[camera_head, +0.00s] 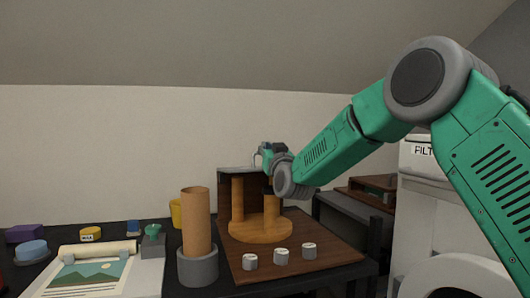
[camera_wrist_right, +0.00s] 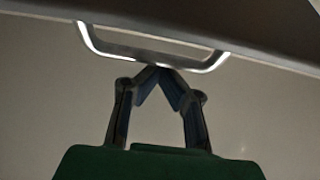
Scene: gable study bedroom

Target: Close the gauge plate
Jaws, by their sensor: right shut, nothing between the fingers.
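The gauge plate seems to be the dark plate (camera_head: 236,169) at the top of a wooden stand with two posts on a round base (camera_head: 260,229). Its far right part is hidden behind my right gripper (camera_head: 265,152). In the right wrist view a dark panel (camera_wrist_right: 270,45) carries a pale metal loop handle (camera_wrist_right: 150,48). My right gripper (camera_wrist_right: 160,70) is shut and empty, its fingertips meeting at the handle's lower bar. I cannot tell whether they touch it. My left gripper is out of view.
The stand is on a brown board (camera_head: 325,255) with several small white cylinders along its front. A tall tan cylinder in a grey holder (camera_head: 197,268) stands to the left, beside a landscape picture (camera_head: 90,275). A white appliance (camera_head: 420,190) stands at right.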

